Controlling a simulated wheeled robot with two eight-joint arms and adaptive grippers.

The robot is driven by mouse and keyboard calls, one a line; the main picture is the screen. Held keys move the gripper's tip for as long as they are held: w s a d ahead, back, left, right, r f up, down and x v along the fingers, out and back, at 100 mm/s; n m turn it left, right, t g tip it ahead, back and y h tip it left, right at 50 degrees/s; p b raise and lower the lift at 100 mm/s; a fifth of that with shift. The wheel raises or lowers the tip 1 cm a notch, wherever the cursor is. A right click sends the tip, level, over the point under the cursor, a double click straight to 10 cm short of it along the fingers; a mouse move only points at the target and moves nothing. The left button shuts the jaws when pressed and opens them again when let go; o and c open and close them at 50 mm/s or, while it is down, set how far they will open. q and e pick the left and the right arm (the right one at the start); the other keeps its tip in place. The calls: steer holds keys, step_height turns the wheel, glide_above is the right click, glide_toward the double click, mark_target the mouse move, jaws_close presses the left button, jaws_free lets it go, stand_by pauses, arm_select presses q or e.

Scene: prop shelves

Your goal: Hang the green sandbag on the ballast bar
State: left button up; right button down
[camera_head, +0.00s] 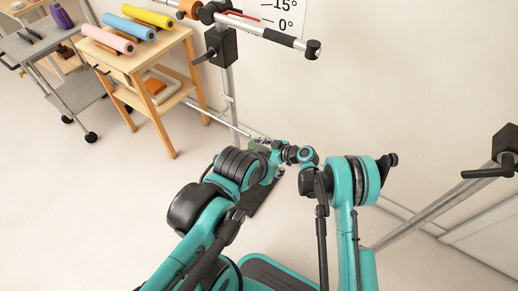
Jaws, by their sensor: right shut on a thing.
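My right gripper (264,145) is small and far off near the middle of the view, at the end of the right arm's teal and black links. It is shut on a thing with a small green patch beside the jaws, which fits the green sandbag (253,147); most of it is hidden. A low pale bar (212,117) runs beside the stand's foot, left of the gripper. A silver bar (252,24) with a black end cap crosses the stand's top. I cannot tell which is the ballast bar. My left gripper is hidden beyond the left arm's links.
A wooden rack (160,55) with pink, blue and yellow rolls stands at the upper left, beside a grey wheeled cart (45,43). The stand's upright post (229,85) is behind my grippers. Another stand (440,205) is at the right. Floor at the lower left is clear.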

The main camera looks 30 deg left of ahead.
steer(key=a, duration=0.8)
steer(key=shift+w+f, duration=0.2)
steer(key=shift+w, duration=0.05)
stand_by(0.4)
steer(key=shift+f, duration=0.1)
